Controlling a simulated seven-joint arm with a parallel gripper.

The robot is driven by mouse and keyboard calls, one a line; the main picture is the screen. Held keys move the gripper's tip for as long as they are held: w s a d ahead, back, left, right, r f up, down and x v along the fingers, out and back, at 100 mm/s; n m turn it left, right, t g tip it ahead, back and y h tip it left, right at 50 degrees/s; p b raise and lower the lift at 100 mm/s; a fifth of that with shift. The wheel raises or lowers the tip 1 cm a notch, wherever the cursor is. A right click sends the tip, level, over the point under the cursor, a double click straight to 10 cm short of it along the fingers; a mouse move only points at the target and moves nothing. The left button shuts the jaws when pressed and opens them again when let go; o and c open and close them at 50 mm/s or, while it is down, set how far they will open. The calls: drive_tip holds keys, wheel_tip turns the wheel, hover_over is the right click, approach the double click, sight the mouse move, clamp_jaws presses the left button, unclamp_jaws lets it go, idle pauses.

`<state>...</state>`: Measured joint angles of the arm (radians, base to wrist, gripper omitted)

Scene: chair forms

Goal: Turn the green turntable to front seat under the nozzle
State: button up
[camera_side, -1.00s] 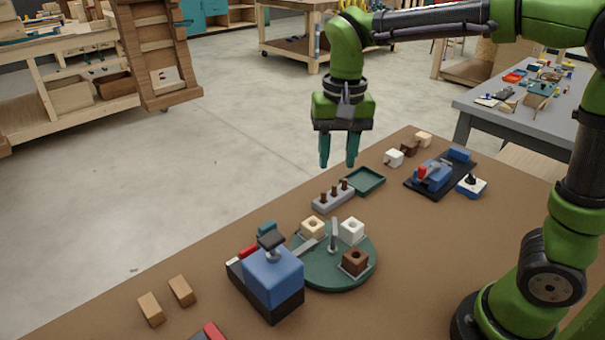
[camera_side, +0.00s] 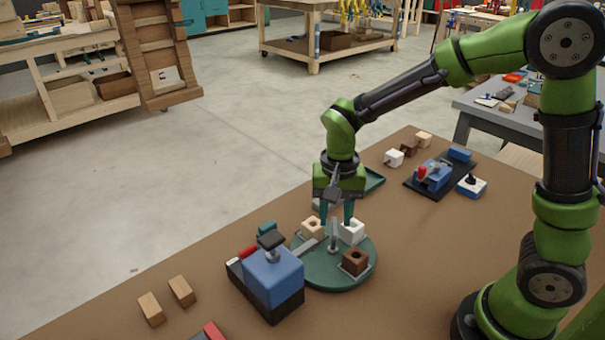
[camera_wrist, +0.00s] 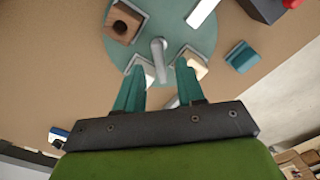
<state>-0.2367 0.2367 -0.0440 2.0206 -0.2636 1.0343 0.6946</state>
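The round green turntable (camera_side: 345,277) lies flat on the brown table and carries a tan block (camera_side: 312,228), a white block (camera_side: 353,232) and a dark brown block (camera_side: 355,262). A grey post (camera_side: 333,240) stands upright at its middle. My gripper (camera_side: 336,220) points down over the far part of the turntable. Its teal fingers are apart, with nothing held between them. In the wrist view the post (camera_wrist: 158,62) shows between the fingertips; I cannot tell whether they touch it. A blue station (camera_side: 273,278) with a dark knob stands at the turntable's left. No nozzle is clearly distinguishable.
A teal block (camera_side: 267,228) stands behind the station. A green tray (camera_side: 374,180) is partly hidden behind my gripper. Two wooden blocks (camera_side: 181,291) lie at front left. The table right of the turntable is clear.

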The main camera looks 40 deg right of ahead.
drive_tip(key=shift+f, duration=0.95)
clamp_jaws()
